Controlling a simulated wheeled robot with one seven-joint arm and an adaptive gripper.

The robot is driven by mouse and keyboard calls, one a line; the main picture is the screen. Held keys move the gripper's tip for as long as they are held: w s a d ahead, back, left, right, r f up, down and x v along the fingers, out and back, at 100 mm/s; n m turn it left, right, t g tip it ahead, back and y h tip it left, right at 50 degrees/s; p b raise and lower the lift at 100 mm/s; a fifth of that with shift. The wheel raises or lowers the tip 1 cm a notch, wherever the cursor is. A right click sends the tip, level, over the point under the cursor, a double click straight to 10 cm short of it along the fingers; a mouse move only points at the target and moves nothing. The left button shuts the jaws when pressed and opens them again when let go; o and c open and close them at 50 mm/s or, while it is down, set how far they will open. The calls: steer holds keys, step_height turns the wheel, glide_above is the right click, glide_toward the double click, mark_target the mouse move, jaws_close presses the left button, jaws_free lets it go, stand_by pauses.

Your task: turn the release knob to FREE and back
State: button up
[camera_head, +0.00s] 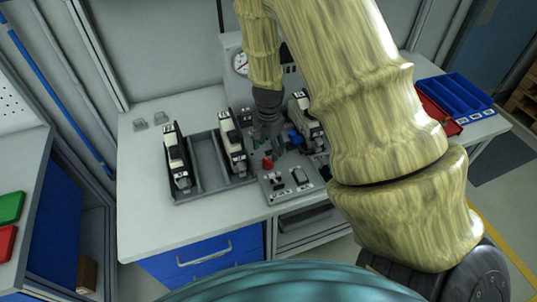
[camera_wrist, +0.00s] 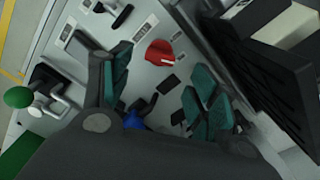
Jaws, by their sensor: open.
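The red release knob (camera_head: 267,163) stands on the grey control panel (camera_head: 292,185) on the bench. It also shows in the wrist view (camera_wrist: 160,53), where its pointer ridge runs aslant; the printed labels beside it are too small to read. My gripper (camera_head: 270,150) is over the panel, close to the knob. In the wrist view its two green-padded fingers (camera_wrist: 158,88) are spread apart with nothing between the pads, and the knob shows beyond and between their tips. I cannot tell whether either finger touches the knob.
A dark tray (camera_head: 208,165) holding cream-and-black units stands left of the panel. Another such unit (camera_head: 306,112) is right of my gripper. A blue bin (camera_head: 455,97) and a red bin (camera_head: 437,117) lie at the right. The bench's front left (camera_head: 150,225) is clear.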

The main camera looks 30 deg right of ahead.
mark_target(269, 159)
step_height(269, 159, up, 6)
stand_by(0.4)
steer(key=shift+d+r, duration=0.1)
stand_by(0.4)
